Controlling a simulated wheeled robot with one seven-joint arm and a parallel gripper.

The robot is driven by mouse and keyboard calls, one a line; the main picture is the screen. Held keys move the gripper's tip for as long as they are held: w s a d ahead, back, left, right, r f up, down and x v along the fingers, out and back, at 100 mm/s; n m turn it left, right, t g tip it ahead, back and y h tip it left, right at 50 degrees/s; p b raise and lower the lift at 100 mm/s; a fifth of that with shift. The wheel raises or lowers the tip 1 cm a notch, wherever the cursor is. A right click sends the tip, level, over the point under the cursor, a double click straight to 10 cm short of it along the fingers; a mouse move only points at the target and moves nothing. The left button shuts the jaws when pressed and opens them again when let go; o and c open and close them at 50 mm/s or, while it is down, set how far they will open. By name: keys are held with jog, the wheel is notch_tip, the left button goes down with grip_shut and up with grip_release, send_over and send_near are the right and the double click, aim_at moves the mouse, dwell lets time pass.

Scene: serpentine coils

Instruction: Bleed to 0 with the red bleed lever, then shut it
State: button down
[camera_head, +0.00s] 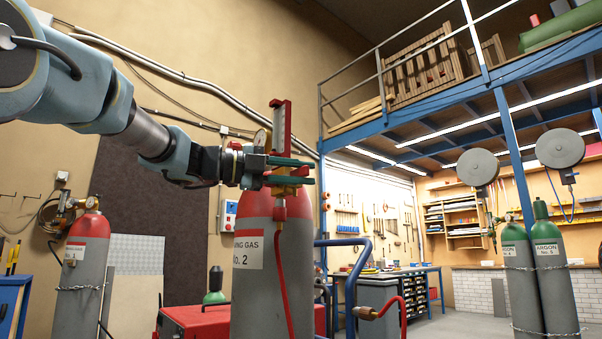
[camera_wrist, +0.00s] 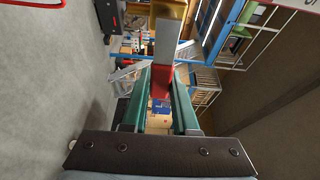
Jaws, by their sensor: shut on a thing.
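A gas cylinder marked No. 2 (camera_head: 258,290), grey with a red shoulder, stands at the centre of the head view. Brass valve parts (camera_head: 285,190) sit on its top. A tall red-framed white scale (camera_head: 281,124) rises above them; its reading is too small to tell. My gripper (camera_head: 306,171) reaches in from the left at the valve, its green fingers level. In the wrist view my gripper (camera_wrist: 162,98) is shut on the red bleed lever (camera_wrist: 162,80), whose grey stem runs up to a brass body (camera_wrist: 171,10). Whether the valve is open cannot be told.
A round gauge (camera_head: 262,138) is partly hidden behind my wrist. A red hose (camera_head: 281,255) hangs down the cylinder's front. A blue tubular frame (camera_head: 350,285) stands close on the right. Another cylinder (camera_head: 82,270) is at the left, and argon cylinders (camera_head: 551,270) are far right.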

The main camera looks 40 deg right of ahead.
jog(key=shift+f, duration=0.15)
jog(key=c, duration=1)
grip_release()
jog(key=shift+o, duration=0.2)
jog(key=b+v, duration=0.1)
jog(key=v, duration=1)
jog(key=shift+d, duration=0.1)
